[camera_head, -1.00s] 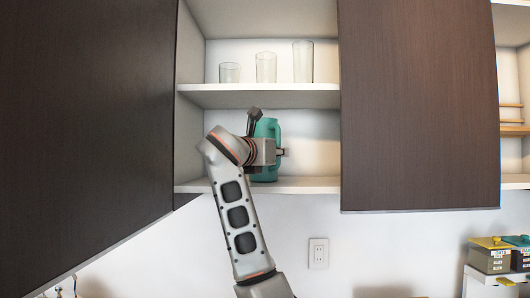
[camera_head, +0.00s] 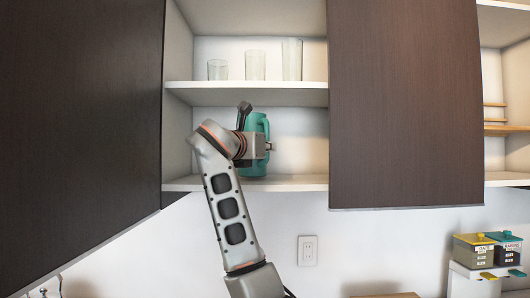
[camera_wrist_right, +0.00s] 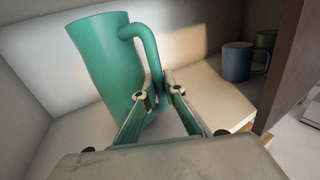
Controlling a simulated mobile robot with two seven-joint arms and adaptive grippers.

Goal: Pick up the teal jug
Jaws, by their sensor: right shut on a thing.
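The teal jug (camera_head: 252,168) stands upright at the lower shelf of the open cabinet, partly hidden behind my right gripper (camera_head: 264,147). I cannot tell whether its base touches the shelf. In the right wrist view the jug (camera_wrist_right: 105,65) fills the upper left, its handle toward the fingers. My right gripper (camera_wrist_right: 160,92) is shut on the lower part of the handle there. My left gripper is not in view.
Several clear glasses stand on the shelf above (camera_head: 250,95). Dark cabinet doors flank the opening on the left (camera_head: 80,110) and right (camera_head: 405,105).

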